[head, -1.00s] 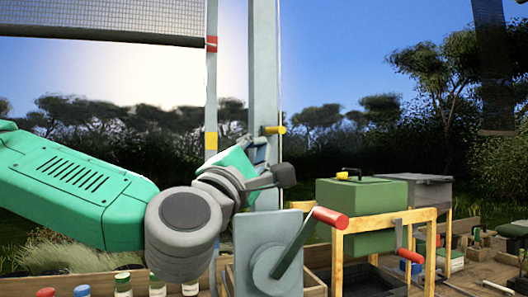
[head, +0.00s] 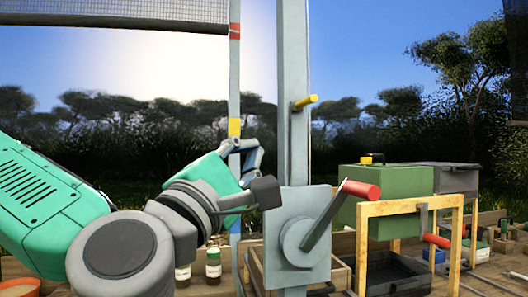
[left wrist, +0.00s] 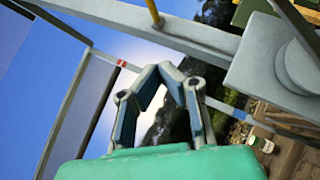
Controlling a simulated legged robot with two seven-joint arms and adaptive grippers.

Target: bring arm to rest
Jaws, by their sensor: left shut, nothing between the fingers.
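My left arm comes in from the left in the head view, with its green links and grey joints. My left gripper (head: 243,150) is at the end of it, in front of the thin striped pole and left of the thick grey post (head: 293,95). In the left wrist view the gripper (left wrist: 160,70) has its two bent fingers drawn together at the tips, with nothing held. Sky and dark trees show behind the fingers. My right gripper is in neither view.
A crank box (head: 297,240) with a red-handled crank stands right of my left wrist. Bottles (head: 213,262) stand below the wrist. A mesh screen (head: 140,12) hangs at upper left.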

